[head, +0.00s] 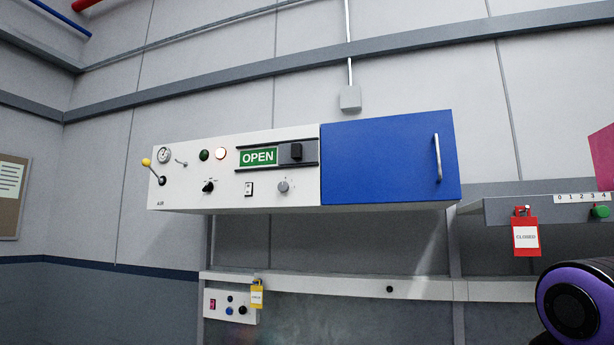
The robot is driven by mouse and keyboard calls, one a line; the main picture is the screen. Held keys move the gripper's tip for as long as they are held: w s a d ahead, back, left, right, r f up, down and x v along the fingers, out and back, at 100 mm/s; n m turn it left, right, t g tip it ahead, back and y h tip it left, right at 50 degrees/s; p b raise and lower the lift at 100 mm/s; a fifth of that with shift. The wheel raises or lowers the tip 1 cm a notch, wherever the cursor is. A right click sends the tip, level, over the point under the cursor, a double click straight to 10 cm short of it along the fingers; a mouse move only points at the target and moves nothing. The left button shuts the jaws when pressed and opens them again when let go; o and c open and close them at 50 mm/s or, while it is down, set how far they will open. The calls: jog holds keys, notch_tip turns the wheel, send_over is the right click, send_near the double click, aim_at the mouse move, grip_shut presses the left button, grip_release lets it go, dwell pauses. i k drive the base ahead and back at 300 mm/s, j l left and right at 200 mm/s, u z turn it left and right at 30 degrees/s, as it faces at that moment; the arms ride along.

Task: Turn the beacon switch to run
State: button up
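A white control panel (225,148) hangs on the wall. On it are two rotary knobs: a black one (208,187) with its pointer tilted, and a grey one (283,187) further right. A small rocker switch (249,189) sits between them. The labels are too small to read, so I cannot tell which control is the beacon switch or where it points. Above are a dark green lamp (204,155) and a lit pale lamp (221,153). My gripper is not in view; a purple and black part of my arm shows at the bottom right.
A red CLOSED tag (525,236) hangs at right. A small button box (231,306) sits below.

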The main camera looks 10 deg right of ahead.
aim_at(209, 187)
jog(key=k+l, duration=0.1)
jog(key=u, duration=0.15)
jog(key=i+j+u, duration=0.1)
jog(key=i+u, duration=0.15)
jog(key=u, duration=0.2)
jog(key=i+u, duration=0.3)
jog(key=u, duration=0.15)
